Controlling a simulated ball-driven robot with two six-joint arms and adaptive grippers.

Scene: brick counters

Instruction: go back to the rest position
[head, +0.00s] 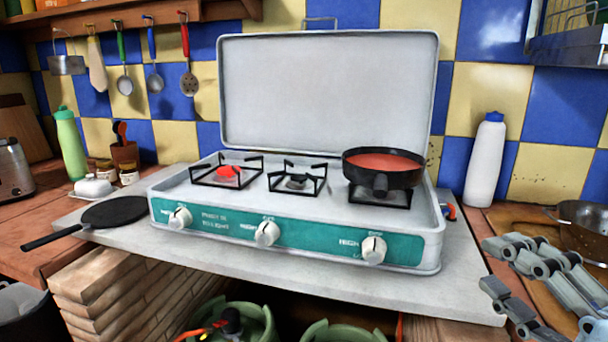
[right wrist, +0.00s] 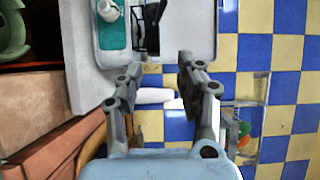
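My right gripper (head: 487,264) is at the lower right of the head view, over the counter beside the stove. Its two fingers are spread with nothing between them. The right wrist view shows the same open fingers (right wrist: 157,72), with a white bottle (right wrist: 155,96) beyond the gap. My left gripper is not in view. The camping stove (head: 300,268) stands in the middle with its lid up. A black pan with red contents (head: 382,161) sits on the right burner. The left burner (head: 228,172) shows red at its centre.
The white bottle (head: 485,160) stands right of the stove, near a metal colander (head: 585,215). A wire rack (head: 566,52) hangs at the upper right. A flat black pan (head: 114,212) lies left of the stove. A gas cylinder (head: 255,325) stands below.

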